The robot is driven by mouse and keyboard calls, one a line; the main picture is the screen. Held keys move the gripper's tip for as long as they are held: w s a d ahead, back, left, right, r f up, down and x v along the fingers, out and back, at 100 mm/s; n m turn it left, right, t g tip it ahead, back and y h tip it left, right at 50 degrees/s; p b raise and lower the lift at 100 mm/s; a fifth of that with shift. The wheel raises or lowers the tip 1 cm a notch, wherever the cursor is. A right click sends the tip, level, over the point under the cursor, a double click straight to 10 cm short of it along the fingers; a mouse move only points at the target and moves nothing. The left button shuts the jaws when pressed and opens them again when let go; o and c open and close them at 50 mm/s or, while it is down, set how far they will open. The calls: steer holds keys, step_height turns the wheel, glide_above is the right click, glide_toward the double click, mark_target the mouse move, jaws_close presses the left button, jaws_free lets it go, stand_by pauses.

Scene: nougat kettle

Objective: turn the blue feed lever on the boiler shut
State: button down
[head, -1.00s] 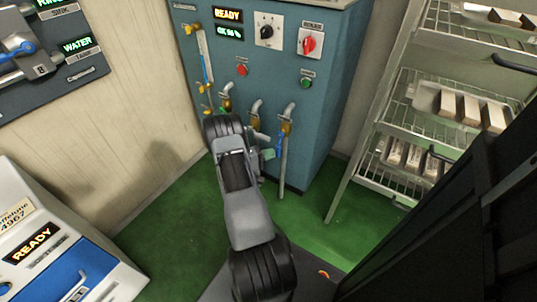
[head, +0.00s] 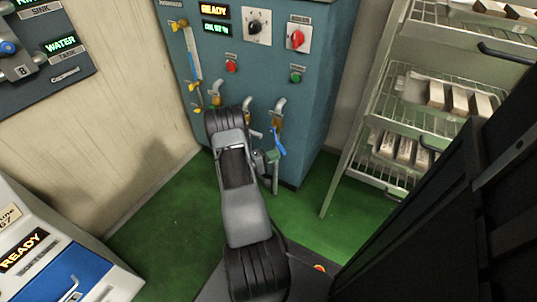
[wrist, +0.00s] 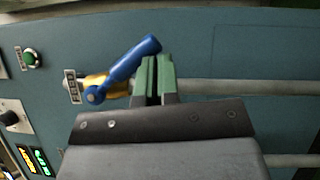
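The blue feed lever (head: 279,143) is on the brass valve (head: 276,123) of the rightmost pipe on the teal boiler front. In the head view it slopes down and to the right. In the wrist view the lever (wrist: 128,66) runs from its round pivot at the brass fitting up and right, its free end beside my green fingertips. My gripper (head: 271,156) is just below the lever in the head view. In the wrist view my gripper (wrist: 157,72) has its two green pads close together with nothing visible between them. Whether they touch the lever is unclear.
The boiler (head: 310,100) has red and green buttons, dials and lit displays. Other pipes and yellow-handled valves (head: 197,111) are to the left. A wire rack (head: 405,120) with boxes stands at right. Green floor (head: 160,225) is open at left.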

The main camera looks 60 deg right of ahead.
steer(key=s+r+n+h+p, duration=0.1)
steer(key=s+r+n, duration=0.2)
steer(key=s+r, duration=0.3)
steer(key=shift+h+p, duration=0.3)
steer(key=shift+h, duration=0.1)
stand_by(0.3)
steer(key=shift+r, duration=0.15)
stand_by(0.5)
steer(key=a+f+b, duration=0.1)
steer(key=a+f, duration=0.8)
steer(key=shift+f+b, duration=0.25)
steer(key=shift+b, duration=0.1)
